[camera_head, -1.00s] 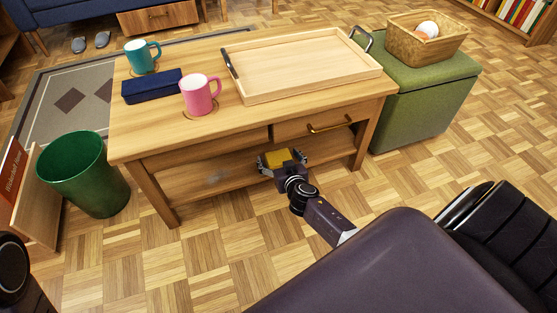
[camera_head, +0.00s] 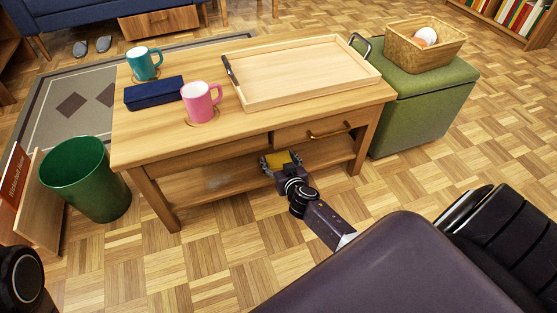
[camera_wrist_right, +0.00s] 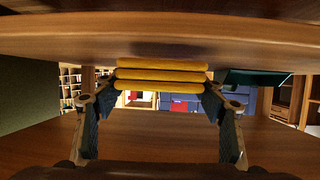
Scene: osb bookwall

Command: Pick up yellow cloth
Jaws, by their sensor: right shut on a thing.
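The yellow cloth (camera_head: 281,159) is a folded stack between the fingers of my right gripper (camera_head: 282,162), under the coffee table's top at its lower shelf. In the right wrist view the cloth (camera_wrist_right: 162,73) shows as several yellow layers. The fingers of my right gripper (camera_wrist_right: 161,105) reach along both sides of it and are shut on it. The cloth is close below the table's underside; I cannot tell whether it touches the shelf. My left gripper is not in view.
The wooden coffee table (camera_head: 235,127) has a drawer and a lower shelf (camera_head: 215,178). On top are a tray (camera_head: 300,72), a pink mug (camera_head: 201,103), a teal mug (camera_head: 144,63) and a blue case (camera_head: 154,93). A green bin (camera_head: 85,180) and a green ottoman (camera_head: 425,115) flank it.

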